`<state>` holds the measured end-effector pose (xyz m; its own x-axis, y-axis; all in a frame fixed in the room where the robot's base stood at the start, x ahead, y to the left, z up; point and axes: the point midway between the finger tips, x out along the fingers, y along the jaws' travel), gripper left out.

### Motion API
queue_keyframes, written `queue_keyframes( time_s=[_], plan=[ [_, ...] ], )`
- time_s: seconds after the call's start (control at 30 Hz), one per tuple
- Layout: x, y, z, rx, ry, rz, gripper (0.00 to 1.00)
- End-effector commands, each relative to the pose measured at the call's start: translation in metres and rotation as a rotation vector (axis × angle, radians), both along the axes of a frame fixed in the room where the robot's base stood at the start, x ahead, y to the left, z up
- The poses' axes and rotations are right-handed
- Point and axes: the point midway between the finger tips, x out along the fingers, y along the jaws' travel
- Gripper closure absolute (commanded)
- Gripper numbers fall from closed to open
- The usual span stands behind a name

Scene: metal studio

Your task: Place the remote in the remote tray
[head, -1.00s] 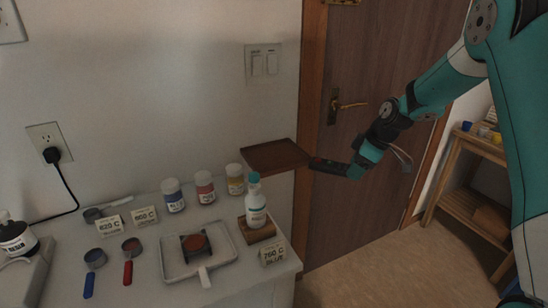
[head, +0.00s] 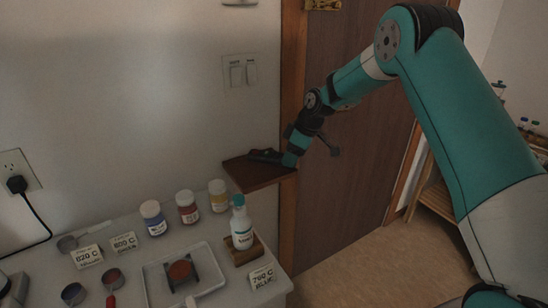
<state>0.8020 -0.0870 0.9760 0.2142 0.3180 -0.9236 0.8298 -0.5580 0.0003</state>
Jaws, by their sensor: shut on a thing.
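A flat reddish-brown tray (head: 250,176) sits against the wall beside the door frame, at the height just above the worktop's back right corner. My gripper (head: 264,155) is over the tray, reaching in from the right. It is shut on a small dark thing, which I take to be the remote. The remote blends with the dark fingers, so its outline is hard to make out. I cannot tell whether it touches the tray's surface.
Below stands a white worktop with several paint jars (head: 188,207), a teal-capped bottle (head: 241,224) on a wooden block, a white tray (head: 208,258) and label cards. A light switch (head: 240,73) is on the wall above. The door (head: 350,170) is to the right.

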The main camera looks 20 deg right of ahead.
Motion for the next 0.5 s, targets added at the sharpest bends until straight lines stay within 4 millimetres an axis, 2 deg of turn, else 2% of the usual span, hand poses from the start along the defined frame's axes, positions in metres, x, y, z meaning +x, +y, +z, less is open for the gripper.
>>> queue_keyframes(
  time_s=[0.03, 0.1, 0.2, 0.37, 0.5],
  plan=[
    [0.008, 0.012, 0.003, 0.0, -0.001, 0.004, 0.76],
    [0.016, 0.024, 0.002, 0.0, 0.0, 0.003, 0.76],
    [0.023, 0.035, 0.001, -0.001, -0.001, 0.003, 0.76],
    [0.027, 0.042, -0.003, 0.0, 0.002, 0.002, 0.76],
    [0.026, 0.042, -0.02, 0.001, 0.005, 0.003, 0.76]
  ],
)
